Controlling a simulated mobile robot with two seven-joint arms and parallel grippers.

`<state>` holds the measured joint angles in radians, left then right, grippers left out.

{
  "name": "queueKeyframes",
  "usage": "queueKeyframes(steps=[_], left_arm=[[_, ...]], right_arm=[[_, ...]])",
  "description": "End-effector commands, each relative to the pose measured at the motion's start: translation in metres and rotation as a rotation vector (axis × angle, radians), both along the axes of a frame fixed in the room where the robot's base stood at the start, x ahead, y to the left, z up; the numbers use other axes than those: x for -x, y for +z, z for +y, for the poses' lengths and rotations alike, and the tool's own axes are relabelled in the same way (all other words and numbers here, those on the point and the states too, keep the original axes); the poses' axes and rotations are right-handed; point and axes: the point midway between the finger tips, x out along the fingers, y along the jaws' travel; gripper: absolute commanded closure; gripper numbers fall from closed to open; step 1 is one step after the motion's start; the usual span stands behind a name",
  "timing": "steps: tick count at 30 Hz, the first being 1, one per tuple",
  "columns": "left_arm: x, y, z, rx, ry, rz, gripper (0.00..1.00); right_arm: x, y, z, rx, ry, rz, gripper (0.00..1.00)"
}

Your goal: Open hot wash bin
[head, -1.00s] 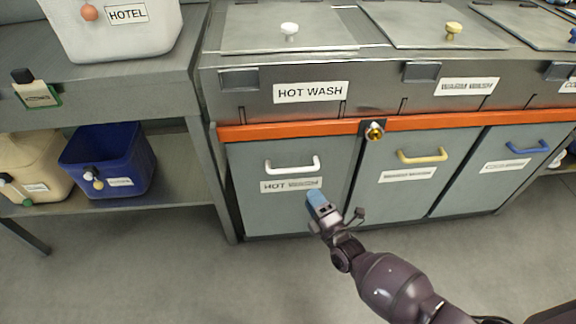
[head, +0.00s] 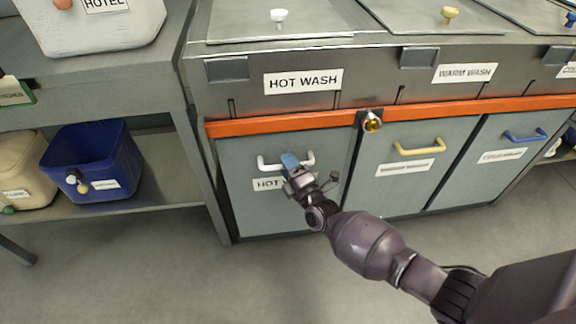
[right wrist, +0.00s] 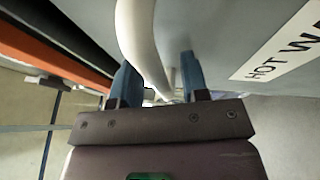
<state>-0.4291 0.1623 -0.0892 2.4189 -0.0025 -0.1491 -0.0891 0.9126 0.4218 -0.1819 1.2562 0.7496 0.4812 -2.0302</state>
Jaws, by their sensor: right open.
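The hot wash bin (head: 240,205) is a grey front panel under the orange rail, and it looks shut. Its white handle (head: 268,164) spans the panel above a label that my gripper partly covers. My right gripper (head: 289,160) is at the handle in the head view. In the right wrist view, the open blue fingers of my right gripper (right wrist: 158,85) stand apart with the white handle (right wrist: 140,35) running between them. I cannot tell whether either finger touches it. The HOT WASH label (right wrist: 283,48) shows at the right there. My left gripper is not in view.
To the right are the warm wash bin with a yellow handle (head: 419,149) and another bin with a blue handle (head: 525,136). A brass knob (head: 372,121) sticks out from the orange rail (head: 290,122). A blue bin (head: 92,160) stands on the left shelf. The floor in front is clear.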

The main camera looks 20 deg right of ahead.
Motion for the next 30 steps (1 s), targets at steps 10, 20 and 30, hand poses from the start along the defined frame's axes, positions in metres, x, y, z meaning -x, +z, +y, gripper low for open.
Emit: queueKeyframes(steps=[10,20,30], left_arm=[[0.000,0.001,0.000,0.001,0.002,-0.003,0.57],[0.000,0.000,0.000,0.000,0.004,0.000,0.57],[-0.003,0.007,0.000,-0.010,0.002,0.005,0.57]], right_arm=[[0.000,0.000,0.000,0.000,0.000,0.000,0.77],[0.000,0.000,0.000,0.000,0.000,0.000,1.00],[0.015,0.004,-0.002,0.000,-0.001,-0.001,1.00]])
